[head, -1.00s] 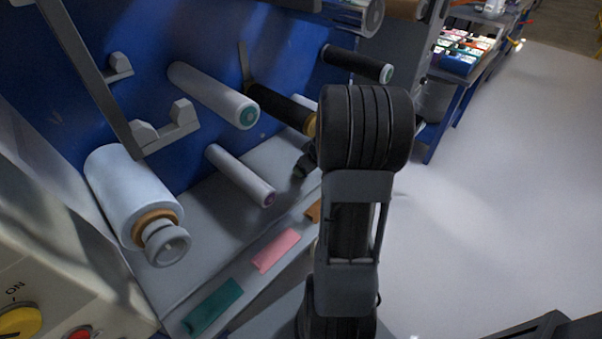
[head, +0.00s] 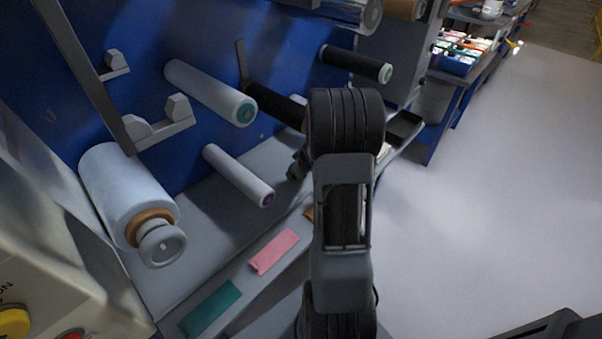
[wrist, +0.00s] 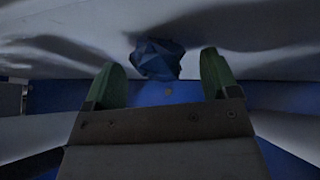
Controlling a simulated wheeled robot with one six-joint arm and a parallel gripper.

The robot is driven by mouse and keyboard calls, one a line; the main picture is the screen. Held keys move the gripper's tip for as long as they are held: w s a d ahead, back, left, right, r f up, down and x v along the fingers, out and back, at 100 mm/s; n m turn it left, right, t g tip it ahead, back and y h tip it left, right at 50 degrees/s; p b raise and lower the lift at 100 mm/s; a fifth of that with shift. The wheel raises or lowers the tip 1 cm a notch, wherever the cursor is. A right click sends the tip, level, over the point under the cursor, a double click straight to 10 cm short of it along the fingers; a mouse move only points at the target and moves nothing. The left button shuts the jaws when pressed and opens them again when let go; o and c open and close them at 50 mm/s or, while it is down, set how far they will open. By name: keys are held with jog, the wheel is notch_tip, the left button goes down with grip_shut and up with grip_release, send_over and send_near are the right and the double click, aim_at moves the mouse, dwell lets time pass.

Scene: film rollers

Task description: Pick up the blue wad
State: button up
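The blue wad (wrist: 157,59) is a dark blue crumpled lump at the top middle of the wrist view. It lies ahead of my gripper (wrist: 160,75), roughly in line with the gap between the two green fingertips. The fingers are spread apart and nothing shows gripped between them. I cannot tell how far the wad is from the fingertips. I do not make out the wad in the head view, where my arm covers part of the machine. There, only a small dark part of my gripper (head: 297,166) shows left of my arm.
A blue machine panel carries white rollers (head: 210,93) and black rollers (head: 356,63). A large white roll (head: 128,195) is at left. A grey ledge (head: 190,250) runs below, with pink (head: 274,251) and teal (head: 210,307) labels. The floor at right is clear.

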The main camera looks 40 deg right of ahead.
jog(key=c, duration=0.8)
jog(key=shift+r, duration=0.15)
